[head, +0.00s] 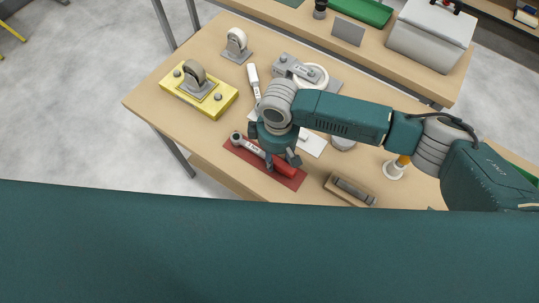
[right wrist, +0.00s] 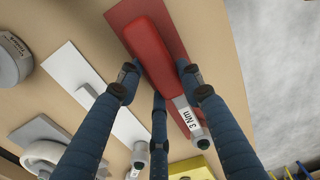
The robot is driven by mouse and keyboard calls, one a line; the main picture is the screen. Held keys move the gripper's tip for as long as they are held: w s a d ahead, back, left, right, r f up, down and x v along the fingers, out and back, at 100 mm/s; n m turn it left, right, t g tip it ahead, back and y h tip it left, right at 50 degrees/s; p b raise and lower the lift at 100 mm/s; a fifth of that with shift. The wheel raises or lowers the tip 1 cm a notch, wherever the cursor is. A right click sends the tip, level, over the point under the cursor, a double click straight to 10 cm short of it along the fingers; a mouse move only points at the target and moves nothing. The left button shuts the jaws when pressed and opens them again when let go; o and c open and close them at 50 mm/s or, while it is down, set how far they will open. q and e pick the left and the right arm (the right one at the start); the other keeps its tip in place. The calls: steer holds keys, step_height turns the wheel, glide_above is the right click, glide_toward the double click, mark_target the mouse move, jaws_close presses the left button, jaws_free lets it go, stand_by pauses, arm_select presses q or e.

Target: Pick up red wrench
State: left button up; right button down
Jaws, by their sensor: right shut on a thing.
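The red wrench has a red handle (head: 283,166) and a grey shaft marked "3 Nm" in the right wrist view (right wrist: 186,112). It lies along a dark red mat (head: 296,182), on it or barely above it; I cannot tell which. My right gripper (head: 281,160) reaches down over the middle of the wrench and is shut on it. In the right wrist view the blue fingers (right wrist: 165,82) straddle the wrench near where handle meets shaft. The gripper hides part of the wrench in the head view. My left gripper is not in view.
A brown block (head: 350,190) is to the right. The table's front left corner is clear.

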steer(key=shift+r, duration=0.1)
steer(key=shift+r, duration=0.5)
step_height(320, 180, up, 19)
steer(key=b, duration=0.3)
step_height(320, 180, up, 4)
steer(key=p, duration=0.5)
stand_by(0.6)
